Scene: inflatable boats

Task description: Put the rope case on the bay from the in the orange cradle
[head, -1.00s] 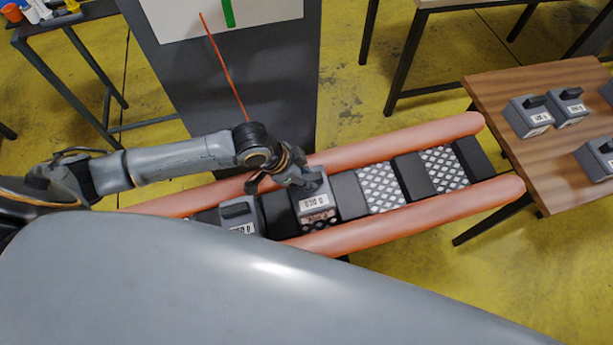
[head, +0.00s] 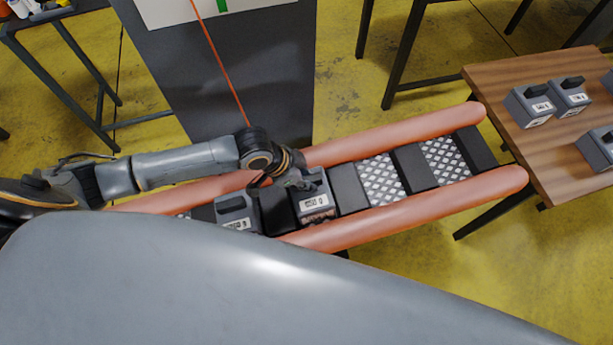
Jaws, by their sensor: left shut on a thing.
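The orange cradle (head: 410,218) has two long orange tubes with dark dividers and silver mesh bays between them. A grey case (head: 316,205) with a white label sits at a bay in its middle. My left gripper (head: 303,181) is at the top of this case and shut on its handle; the wrist partly hides the fingers. I cannot tell whether the case rests fully on the bay. A second grey case (head: 237,210) sits in the cradle to the left, partly hidden by my own body. The labels are too small to read surely. My right gripper is out of view.
Two mesh bays (head: 381,179) to the right of the held case are empty. A wooden table (head: 500,85) at the right holds several similar grey cases (head: 531,106). A dark panel (head: 235,80) with a red line stands behind the cradle.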

